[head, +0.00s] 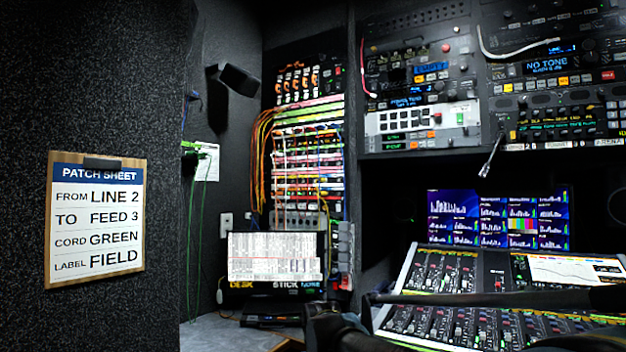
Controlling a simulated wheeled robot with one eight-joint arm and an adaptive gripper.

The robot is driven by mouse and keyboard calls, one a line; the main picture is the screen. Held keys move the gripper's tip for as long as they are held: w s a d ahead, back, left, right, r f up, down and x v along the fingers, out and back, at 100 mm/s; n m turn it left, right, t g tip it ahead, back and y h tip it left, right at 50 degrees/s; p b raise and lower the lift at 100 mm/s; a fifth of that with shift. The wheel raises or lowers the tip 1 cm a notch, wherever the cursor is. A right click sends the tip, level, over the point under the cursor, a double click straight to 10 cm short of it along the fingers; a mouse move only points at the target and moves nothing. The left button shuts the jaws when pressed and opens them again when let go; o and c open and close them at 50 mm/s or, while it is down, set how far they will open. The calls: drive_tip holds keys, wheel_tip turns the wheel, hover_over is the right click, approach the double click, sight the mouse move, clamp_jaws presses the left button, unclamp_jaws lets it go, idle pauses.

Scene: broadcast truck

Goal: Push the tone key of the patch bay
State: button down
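The patch bay (305,165) is a tall rack left of centre, with rows of jacks and many coloured cords hanging at its left side. To its right, a rack unit has a blue display (407,101) whose small text seems to read "PRESS TONE". Another unit at the upper right has a display (547,65) reading "NO TONE". I cannot make out which small key is the tone key. Dark parts that seem to be my arm (345,328) cross the bottom. I cannot make out my gripper's fingertips.
A clipboard (97,220) on the left wall reads line 2 to feed 3, cord green, label field. A mixing console (440,280) and a monitor (497,220) fill the right. A thin silver stalk (491,157) juts out below the right rack.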

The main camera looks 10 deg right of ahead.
idle(0.9)
drive_tip(key=w+d+r+m+t, duration=0.1)
drive_tip(key=w+r+m+t, duration=0.1)
drive_tip(key=w+r+m, duration=0.5)
drive_tip(key=w+d+r+t, duration=0.15)
drive_tip(key=w+r, duration=0.45)
drive_tip(key=w, duration=0.6)
drive_tip(key=w+r+m+t, duration=0.2)
drive_tip(key=w+r+m, duration=0.3)
drive_tip(key=w, duration=0.4)
drive_tip(key=w+d+r+m+t, duration=0.1)
drive_tip(key=w+d+r+m, duration=0.2)
drive_tip(key=w, duration=0.7)
drive_tip(key=w+d+r+m+t, duration=0.2)
drive_tip(key=w+d+r+m, duration=0.2)
drive_tip(key=w, duration=0.6)
drive_tip(key=w+d+r+m+t+h, duration=0.1)
drive_tip(key=w+d+r+m, duration=0.3)
drive_tip(key=w, duration=0.5)
wheel_tip(320, 180, up, 3)
drive_tip(key=d+t, duration=0.1)
drive_tip(key=d, duration=0.1)
drive_tip(key=shift+w+d, duration=0.4)
drive_tip(key=shift+f, duration=0.1)
